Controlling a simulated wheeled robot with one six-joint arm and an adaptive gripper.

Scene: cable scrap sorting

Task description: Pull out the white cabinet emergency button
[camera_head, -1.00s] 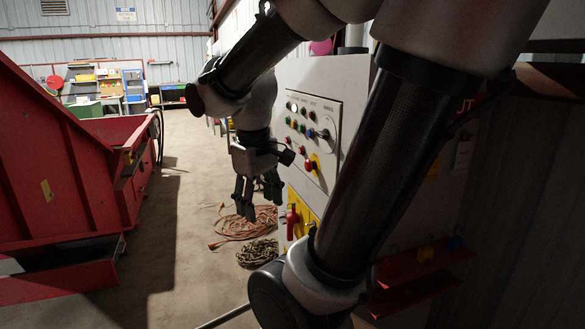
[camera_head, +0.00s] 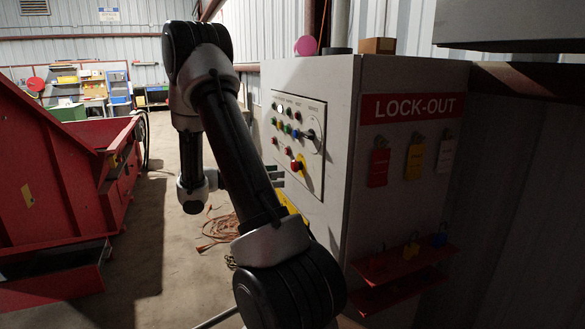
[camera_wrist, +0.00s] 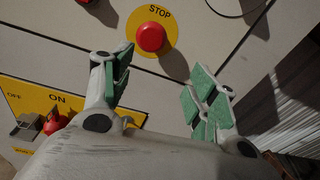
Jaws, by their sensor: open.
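The white cabinet (camera_head: 346,120) stands right of centre in the head view, with a control panel on its left-hand face. The red emergency button (camera_head: 297,165) sits low on that panel over a yellow plate. In the wrist view the red button (camera_wrist: 151,37) sits in a yellow disc marked STOP, above the gap between my fingers. My gripper (camera_wrist: 162,84) is open and empty, its green-padded fingers spread apart and not visibly touching the button.
A yellow ON/OFF plate (camera_wrist: 80,108) with a red handle (camera_wrist: 55,122) lies lower left in the wrist view. A LOCK-OUT sign (camera_head: 413,107) and red shelf (camera_head: 385,265) are on the cabinet's right side. Orange cable (camera_head: 217,230) lies on the floor. A red machine (camera_head: 60,180) stands left.

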